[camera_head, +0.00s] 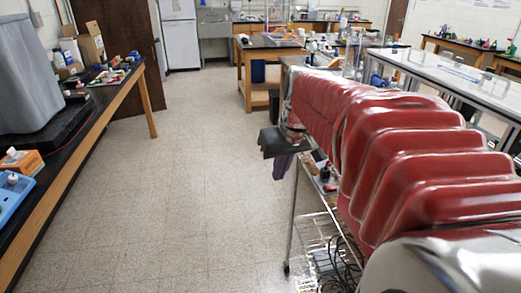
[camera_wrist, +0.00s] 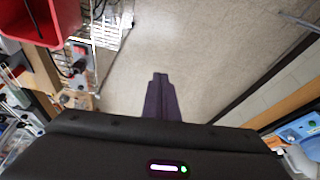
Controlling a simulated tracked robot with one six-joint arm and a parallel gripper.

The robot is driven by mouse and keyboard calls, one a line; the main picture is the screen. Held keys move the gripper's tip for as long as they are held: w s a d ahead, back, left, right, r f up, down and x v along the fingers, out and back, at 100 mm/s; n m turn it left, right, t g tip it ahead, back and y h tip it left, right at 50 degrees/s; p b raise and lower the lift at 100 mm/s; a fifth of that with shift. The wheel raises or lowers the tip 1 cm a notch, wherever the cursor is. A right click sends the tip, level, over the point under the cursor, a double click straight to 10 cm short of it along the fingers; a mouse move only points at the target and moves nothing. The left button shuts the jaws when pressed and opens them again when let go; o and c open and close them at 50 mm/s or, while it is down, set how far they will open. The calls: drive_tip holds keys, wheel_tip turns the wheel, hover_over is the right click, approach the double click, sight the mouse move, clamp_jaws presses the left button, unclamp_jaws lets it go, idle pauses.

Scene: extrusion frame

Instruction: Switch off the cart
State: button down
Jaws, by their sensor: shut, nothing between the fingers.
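The cart (camera_head: 292,215) is a metal-framed wire-shelf cart right of centre in the head view, partly hidden behind my red-sleeved arm. In the wrist view its white wire side (camera_wrist: 108,28) shows at the upper left. A small dark device with a red top (camera_wrist: 78,60) sits on it there; I cannot tell whether this is a switch. My gripper has purple fingers, closed together and empty, pointing over bare floor in the wrist view (camera_wrist: 160,78). In the head view my gripper (camera_head: 280,172) hangs just left of the cart, apart from the device.
A red bin (camera_wrist: 40,18) stands at the upper left of the wrist view. A black-topped wooden bench (camera_head: 75,135) runs along the left, with a blue tray (camera_head: 14,190). The floor aisle (camera_head: 190,170) between bench and cart is clear. Dark cables (camera_head: 345,262) hang by the cart.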

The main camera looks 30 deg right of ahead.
drive_tip(key=w+d+f+m, duration=0.1)
drive_tip(key=w+d, duration=0.1)
drive_tip(key=d, duration=0.5)
drive_tip(key=w+d+f, duration=0.1)
drive_tip(key=w+d, duration=0.1)
drive_tip(key=d, duration=0.6)
hover_over(328, 187)
drive_tip(key=s+d, duration=0.1)
drive_tip(key=s, duration=0.4)
drive_tip(key=f, duration=0.3)
drive_tip(key=shift+w+d+f+m+g+y, duration=0.1)
drive_tip(key=shift+w+f+m+g+y, duration=0.15)
drive_tip(key=shift+m+g+y, duration=0.05)
drive_tip(key=shift+f, duration=0.1)
drive_tip(key=x, duration=0.9)
drive_tip(key=s+a+x, duration=0.1)
drive_tip(key=x, duration=0.3)
drive_tip(key=shift+w+f, duration=0.15)
drive_tip(key=shift+f, duration=0.25)
